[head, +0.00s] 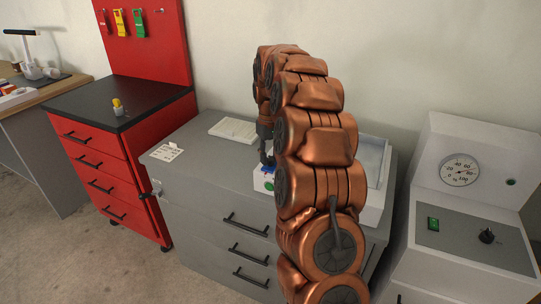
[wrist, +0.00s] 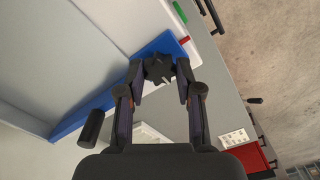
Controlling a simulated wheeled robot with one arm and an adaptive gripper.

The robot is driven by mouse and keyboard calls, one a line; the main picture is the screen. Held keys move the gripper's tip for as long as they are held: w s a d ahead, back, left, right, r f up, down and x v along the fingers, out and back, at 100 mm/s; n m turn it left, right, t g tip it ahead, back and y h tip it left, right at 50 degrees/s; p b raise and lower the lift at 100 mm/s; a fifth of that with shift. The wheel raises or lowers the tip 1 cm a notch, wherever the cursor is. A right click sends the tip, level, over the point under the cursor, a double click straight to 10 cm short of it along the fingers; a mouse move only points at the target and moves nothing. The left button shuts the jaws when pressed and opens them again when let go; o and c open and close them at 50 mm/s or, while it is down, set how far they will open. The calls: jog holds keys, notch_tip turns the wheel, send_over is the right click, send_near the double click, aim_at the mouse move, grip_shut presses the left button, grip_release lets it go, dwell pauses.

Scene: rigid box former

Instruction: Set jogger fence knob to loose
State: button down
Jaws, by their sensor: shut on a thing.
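The jogger fence knob (wrist: 158,68) is a dark, lobed knob on a blue fence (wrist: 95,112) in the wrist view. My gripper (wrist: 159,73) is shut on it, with one finger on each side. A small red mark (wrist: 184,40) shows beside the knob, on the white and blue edge. In the head view my gripper (head: 266,158) points down at the white and blue unit (head: 262,181) on the grey cabinet. My arm hides much of that unit, and the knob cannot be made out there. I cannot tell the knob's setting.
A white tray (head: 234,130) and a white label card (head: 166,152) lie on the grey cabinet (head: 200,180). A red drawer cabinet (head: 112,175) stands to the left. A machine with a dial gauge (head: 459,170) stands to the right. Open floor lies in front.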

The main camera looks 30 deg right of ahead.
aim_at(270, 158)
jog(key=shift+r, duration=0.15)
jog(key=c, duration=0.8)
grip_release()
jog(key=shift+o, duration=0.2)
notch_tip(270, 158, up, 12)
jog(key=shift+a, duration=0.1)
dwell(0.4)
